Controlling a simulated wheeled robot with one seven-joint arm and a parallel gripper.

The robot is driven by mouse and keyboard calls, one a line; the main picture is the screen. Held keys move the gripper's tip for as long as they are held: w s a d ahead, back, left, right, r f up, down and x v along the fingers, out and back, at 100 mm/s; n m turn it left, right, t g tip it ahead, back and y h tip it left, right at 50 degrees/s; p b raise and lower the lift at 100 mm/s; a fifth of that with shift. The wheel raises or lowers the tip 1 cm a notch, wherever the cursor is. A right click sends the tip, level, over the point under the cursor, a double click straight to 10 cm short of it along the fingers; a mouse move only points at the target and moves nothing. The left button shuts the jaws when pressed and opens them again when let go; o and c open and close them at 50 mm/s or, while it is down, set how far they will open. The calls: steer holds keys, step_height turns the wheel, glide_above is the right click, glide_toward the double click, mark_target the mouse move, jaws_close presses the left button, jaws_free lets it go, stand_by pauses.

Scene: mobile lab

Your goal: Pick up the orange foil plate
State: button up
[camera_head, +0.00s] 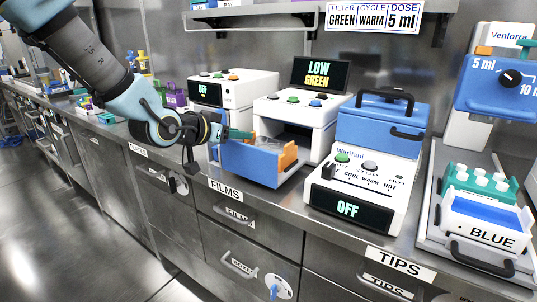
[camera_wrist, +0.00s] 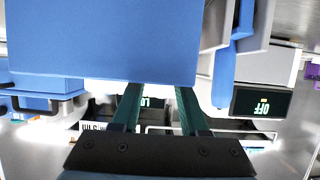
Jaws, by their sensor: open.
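An orange piece (camera_head: 289,157) shows at the right end of a blue open-topped box (camera_head: 247,166) in front of the middle white machine. I cannot tell whether this is the foil plate or part of the box. My gripper (camera_head: 240,134) is at the left rear of the box, its teal fingers near the top edge. In the wrist view my gripper (camera_wrist: 158,92) is open, with a gap between its two fingers. A large blue surface (camera_wrist: 105,40) fills the upper part there. No orange shows in the wrist view.
The white machine (camera_head: 297,112) reading LOW GREEN stands behind the box. A white and blue machine (camera_head: 366,168) reading OFF stands to the right, and another white machine (camera_head: 235,89) behind left. A steel shelf (camera_head: 250,17) hangs above. The counter is crowded, with drawers below.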

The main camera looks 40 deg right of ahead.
steer(key=x, duration=0.4)
steer(key=shift+w+d+f, duration=0.1)
steer(key=shift+w+d, duration=0.2)
steer(key=shift+w, duration=0.1)
jaws_close()
stand_by(1.1)
